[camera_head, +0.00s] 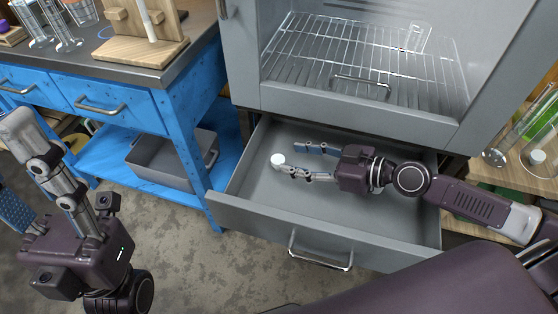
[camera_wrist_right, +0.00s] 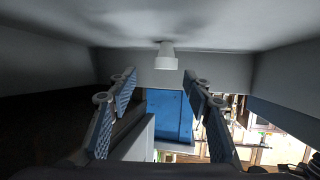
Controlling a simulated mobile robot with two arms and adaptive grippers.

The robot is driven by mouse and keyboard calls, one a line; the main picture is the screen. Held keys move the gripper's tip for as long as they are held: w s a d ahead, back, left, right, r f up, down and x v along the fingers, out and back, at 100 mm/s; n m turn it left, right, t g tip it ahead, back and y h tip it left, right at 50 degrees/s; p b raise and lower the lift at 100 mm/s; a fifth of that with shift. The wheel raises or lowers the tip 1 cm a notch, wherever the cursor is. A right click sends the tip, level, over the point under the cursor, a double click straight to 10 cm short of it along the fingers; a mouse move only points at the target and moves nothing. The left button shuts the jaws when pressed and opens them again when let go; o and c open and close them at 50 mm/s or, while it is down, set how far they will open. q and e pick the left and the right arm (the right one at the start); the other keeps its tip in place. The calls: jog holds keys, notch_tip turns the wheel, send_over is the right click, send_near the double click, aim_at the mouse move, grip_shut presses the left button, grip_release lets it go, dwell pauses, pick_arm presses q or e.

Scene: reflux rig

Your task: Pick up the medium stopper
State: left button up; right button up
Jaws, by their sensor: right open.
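The medium stopper (camera_head: 277,159), a small white tapered plug, is in the open drawer (camera_head: 240,205), near its left end. It also shows in the right wrist view (camera_wrist_right: 167,57), ahead of the fingertips. My right gripper (camera_head: 290,158) reaches into the drawer from the right. It is open, with its fingertips close to the stopper and nothing held. In its wrist view both fingers (camera_wrist_right: 160,78) stand apart, with the stopper roughly centred beyond the gap. My left gripper (camera_head: 14,170) is at the left edge, open and away from the drawer, partly cut off by the frame.
A grey cabinet with a wire rack (camera_head: 365,65) stands above the drawer. The drawer's handle (camera_head: 320,262) faces me. A blue bench (camera_head: 150,110) with a grey bin (camera_head: 160,165) below is at left. A wooden shelf with glassware (camera_head: 535,160) is at right.

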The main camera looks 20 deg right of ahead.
aim_at(280, 160)
jog(key=shift+s+a+p+x, duration=0.15)
jog(key=shift+p+x, duration=0.2)
jog(key=shift+x, duration=0.75)
jog(key=shift+s+a+p+x, duration=0.15)
jog(key=shift+p+x, duration=0.15)
jog(key=shift+x, duration=0.75)
jog(key=shift+w+a+f, duration=0.4)
jog(key=shift+a, duration=0.05)
jog(key=c, duration=1)
